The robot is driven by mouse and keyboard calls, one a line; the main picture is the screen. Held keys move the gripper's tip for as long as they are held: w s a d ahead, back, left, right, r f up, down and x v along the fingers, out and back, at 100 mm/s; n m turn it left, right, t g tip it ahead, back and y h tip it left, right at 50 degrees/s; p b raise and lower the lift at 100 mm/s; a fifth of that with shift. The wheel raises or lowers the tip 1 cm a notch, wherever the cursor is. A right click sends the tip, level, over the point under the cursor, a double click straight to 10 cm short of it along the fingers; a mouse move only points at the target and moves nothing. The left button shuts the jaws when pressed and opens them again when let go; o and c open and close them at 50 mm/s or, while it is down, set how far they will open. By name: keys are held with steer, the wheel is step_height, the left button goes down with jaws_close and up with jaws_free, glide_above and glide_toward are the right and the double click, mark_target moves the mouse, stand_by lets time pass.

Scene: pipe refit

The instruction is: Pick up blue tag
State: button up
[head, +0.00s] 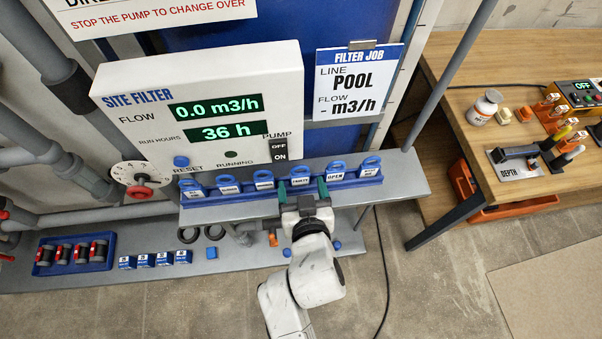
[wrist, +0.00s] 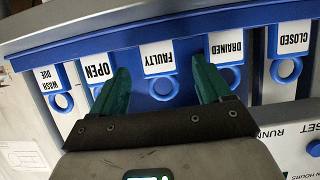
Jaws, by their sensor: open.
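Several blue tags with ring tops and white labels stand in a row in a blue rack (head: 283,192) on the grey shelf. The blue tag marked FAULTY (head: 300,174) is between the fingers of my gripper (head: 302,189). In the wrist view the FAULTY tag (wrist: 160,61) hangs upside down between the green fingertips of the open gripper (wrist: 160,70), with a gap at each side. Beside it are the OPEN tag (wrist: 98,70) and the DRAINED tag (wrist: 226,47), then WASH DUE (wrist: 45,56) and CLOSED (wrist: 290,40). The leftmost tag's label in the head view is too small to read.
The filter panel (head: 200,80) stands behind the rack, with a red-handled dial (head: 139,185) at left. A lower shelf holds a blue tray (head: 76,252) and small blue blocks (head: 154,260).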

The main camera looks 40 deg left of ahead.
mark_target(300, 179)
steer(key=shift+p+x, duration=0.35)
steer(key=shift+x, duration=1.9)
steer(key=c, duration=1)
